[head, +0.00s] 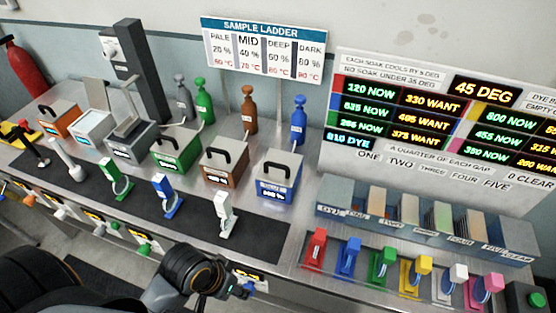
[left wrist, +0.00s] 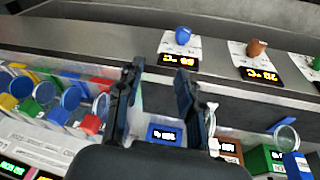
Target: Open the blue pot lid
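The blue pot (head: 277,187) stands at the right end of the row of box-shaped pots. Its pale grey lid (head: 268,167) looks shut, with a black arched handle (head: 278,160) on top. In the left wrist view the blue pot (left wrist: 163,134) shows between the two fingers, beyond them; its lid is mostly hidden there. My left gripper (left wrist: 157,85) is open with nothing between its fingertips. In the head view my left arm reaches in at the bottom, in front of the bench, apart from the pot; the fingers are not clear there. My right gripper is not in view.
Brown (head: 224,158) and green (head: 176,149) pots stand left of the blue pot. A blue bottle (head: 298,122) stands behind it. A white clamp-like stand (head: 225,214) is in front, on a dark mat. Coloured levers (head: 348,258) and a divided rack (head: 425,222) are to the right.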

